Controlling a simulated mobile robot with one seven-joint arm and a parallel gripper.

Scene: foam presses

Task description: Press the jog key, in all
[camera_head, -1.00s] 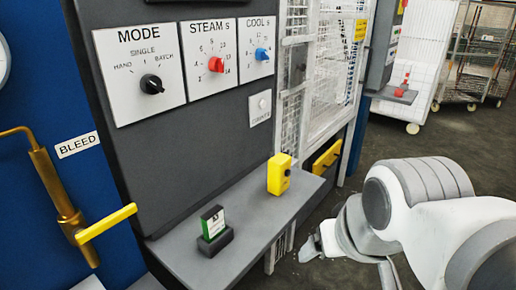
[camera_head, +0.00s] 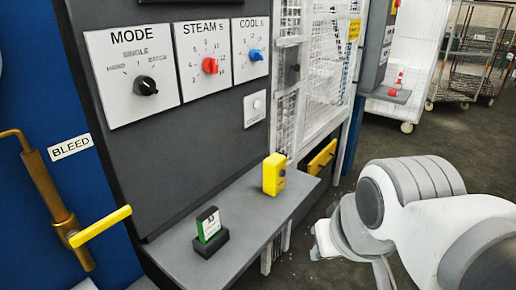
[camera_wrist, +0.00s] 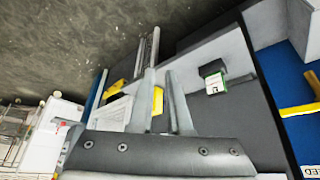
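I cannot tell which of these is the jog key. My gripper (camera_wrist: 160,72) is open and empty in the wrist view, with yellow, probably the box (camera_wrist: 158,108), showing between its fingers. In the head view my gripper (camera_head: 322,243) is right of the shelf, apart from it, its fingers partly hidden.
The panel carries a MODE dial (camera_head: 146,86), a STEAM dial (camera_head: 210,66) and a COOL dial (camera_head: 254,56). A green-and-white card in a dark holder (camera_head: 210,232) stands on the shelf. A yellow BLEED lever (camera_head: 100,227) is at left, a mesh guard (camera_head: 318,75) behind.

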